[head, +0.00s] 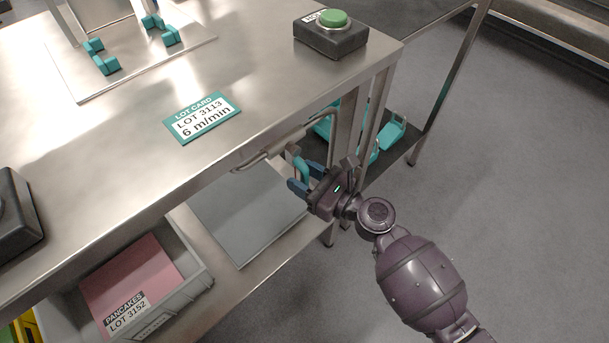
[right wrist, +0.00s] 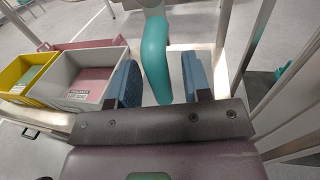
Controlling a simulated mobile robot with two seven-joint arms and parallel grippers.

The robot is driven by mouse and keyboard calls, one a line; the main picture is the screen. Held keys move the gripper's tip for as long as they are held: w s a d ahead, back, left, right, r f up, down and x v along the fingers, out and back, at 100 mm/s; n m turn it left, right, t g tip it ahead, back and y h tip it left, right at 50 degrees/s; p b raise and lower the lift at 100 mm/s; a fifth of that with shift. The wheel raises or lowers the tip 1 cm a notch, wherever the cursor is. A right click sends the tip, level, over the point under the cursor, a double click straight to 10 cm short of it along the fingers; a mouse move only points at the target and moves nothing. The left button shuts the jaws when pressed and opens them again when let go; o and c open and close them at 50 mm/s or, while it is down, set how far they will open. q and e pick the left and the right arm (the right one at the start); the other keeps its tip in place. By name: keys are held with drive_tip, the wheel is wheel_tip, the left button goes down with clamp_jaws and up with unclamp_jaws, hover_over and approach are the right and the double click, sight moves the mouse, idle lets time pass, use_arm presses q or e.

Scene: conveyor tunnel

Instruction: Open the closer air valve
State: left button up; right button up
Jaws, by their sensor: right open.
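The air valve's teal lever handle (head: 301,168) sits at the front edge of the steel table, by a bent metal rail. My right gripper (head: 304,181) is at the handle, with its blue fingers open. In the right wrist view the curved teal handle (right wrist: 156,58) reaches down between the two blue fingertips of the right gripper (right wrist: 165,82). A gap shows on its right side; it is closer to the left finger, and contact cannot be told. The valve body is mostly hidden. My left gripper is not in view.
A metal rail (head: 262,152) runs along the table edge beside the valve. A green button box (head: 331,38) and a lot card (head: 202,117) are on the tabletop. A grey crate (head: 196,289) with a pink stack is below. The floor at right is clear.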

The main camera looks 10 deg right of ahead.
clamp_jaws()
